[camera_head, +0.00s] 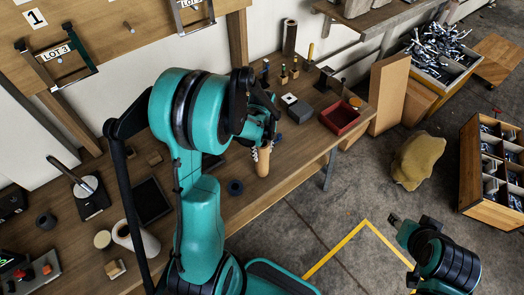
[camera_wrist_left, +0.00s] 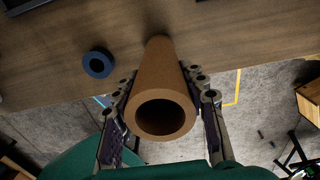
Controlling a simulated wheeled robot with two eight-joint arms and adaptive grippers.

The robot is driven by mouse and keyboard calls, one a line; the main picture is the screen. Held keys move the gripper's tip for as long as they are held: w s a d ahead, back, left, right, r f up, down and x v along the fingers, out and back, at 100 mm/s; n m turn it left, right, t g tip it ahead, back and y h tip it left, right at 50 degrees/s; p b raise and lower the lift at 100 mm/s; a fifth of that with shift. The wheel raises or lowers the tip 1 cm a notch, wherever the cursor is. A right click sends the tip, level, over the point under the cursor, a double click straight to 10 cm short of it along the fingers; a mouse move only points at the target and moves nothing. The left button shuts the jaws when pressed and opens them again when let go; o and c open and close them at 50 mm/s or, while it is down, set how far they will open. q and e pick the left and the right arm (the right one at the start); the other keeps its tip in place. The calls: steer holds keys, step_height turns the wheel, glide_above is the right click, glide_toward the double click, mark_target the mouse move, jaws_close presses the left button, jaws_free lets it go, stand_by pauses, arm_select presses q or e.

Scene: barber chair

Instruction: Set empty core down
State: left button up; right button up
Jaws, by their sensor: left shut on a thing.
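The empty core is a brown, hollow cardboard tube. In the head view the core (camera_head: 263,163) is roughly upright near the bench's front edge. In the left wrist view the core (camera_wrist_left: 158,75) points away from me, its open end nearest. My left gripper (camera_head: 262,142) is shut on it, with a finger on each side in the left wrist view (camera_wrist_left: 160,108). I cannot tell whether the core's far end touches the wooden bench (camera_head: 285,187). My right gripper (camera_head: 403,226) is over the floor at lower right; its finger opening is unclear.
A dark ring (camera_head: 236,187) lies on the bench left of the core. A white roll (camera_head: 140,240) and a dark tray (camera_head: 150,202) are further left. A red bin (camera_head: 340,117) stands to the right. Bare wood surrounds the ring.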

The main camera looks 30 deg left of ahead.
arm_select(q)
steer(key=shift+f, duration=0.15)
steer(key=o, duration=1.3)
steer(key=shift+c, duration=0.2)
steer(key=shift+r, duration=0.3)
step_height(320, 180, up, 11)
steer(key=p, duration=0.3)
steer(key=s+d+r+n+t, duration=0.7)
steer(key=s+d+n, duration=0.3)
steer(key=n, duration=1.2)
steer(key=shift+s+d+r, duration=0.35)
steer(key=shift+s+r, duration=0.3)
steer(key=shift+r, duration=0.05)
